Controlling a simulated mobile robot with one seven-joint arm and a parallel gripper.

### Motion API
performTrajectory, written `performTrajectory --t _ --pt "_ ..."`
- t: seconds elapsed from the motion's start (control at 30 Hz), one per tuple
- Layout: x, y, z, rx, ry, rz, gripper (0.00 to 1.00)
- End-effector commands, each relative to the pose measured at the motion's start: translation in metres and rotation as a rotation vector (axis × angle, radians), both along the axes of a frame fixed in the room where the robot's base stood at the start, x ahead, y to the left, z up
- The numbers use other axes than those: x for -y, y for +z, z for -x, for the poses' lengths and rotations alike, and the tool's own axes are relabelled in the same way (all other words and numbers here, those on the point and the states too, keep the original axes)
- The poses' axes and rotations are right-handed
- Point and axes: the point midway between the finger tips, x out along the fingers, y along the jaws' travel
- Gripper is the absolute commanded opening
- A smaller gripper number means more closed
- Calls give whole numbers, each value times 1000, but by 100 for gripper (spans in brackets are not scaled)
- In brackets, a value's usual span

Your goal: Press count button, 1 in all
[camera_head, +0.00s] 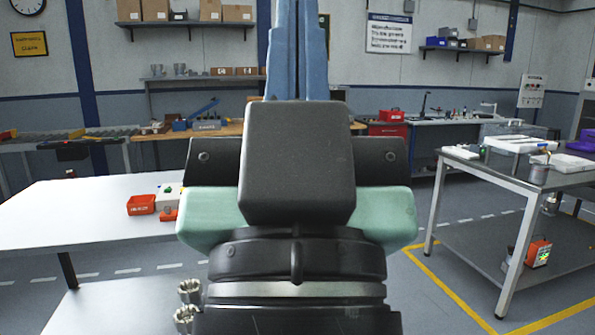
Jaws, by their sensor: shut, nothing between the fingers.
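My gripper (297,50) rises in the middle of the view, large and close. Its two blue fingers lie side by side, closed, and their tips run to the top edge of the picture. Nothing shows between them. A small white box with a green spot on top (168,190) stands on the white table at the left, left of my gripper and farther off. Its details are too small to read, so I cannot tell whether it bears the count button. My gripper hides the middle of the room behind it.
A red bin (141,205) sits beside the box on the white table (60,215). Metal parts (188,292) lie lower, left of my wrist. A grey table (480,165) stands right, with an orange device (539,252) on its lower shelf. Floor between is clear.

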Motion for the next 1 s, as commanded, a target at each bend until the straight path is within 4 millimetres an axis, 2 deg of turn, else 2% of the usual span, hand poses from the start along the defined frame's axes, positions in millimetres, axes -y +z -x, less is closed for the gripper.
performTrajectory --t 0.03,0.3,0.4,0.57,1.0 --pt "0 37 0 0 0 0 0" --pt "0 129 0 0 1 1 0" --pt "0 155 0 0 1 0 0" --pt "0 173 0 0 1 0 0" --pt "0 170 0 -1 1 0 0"
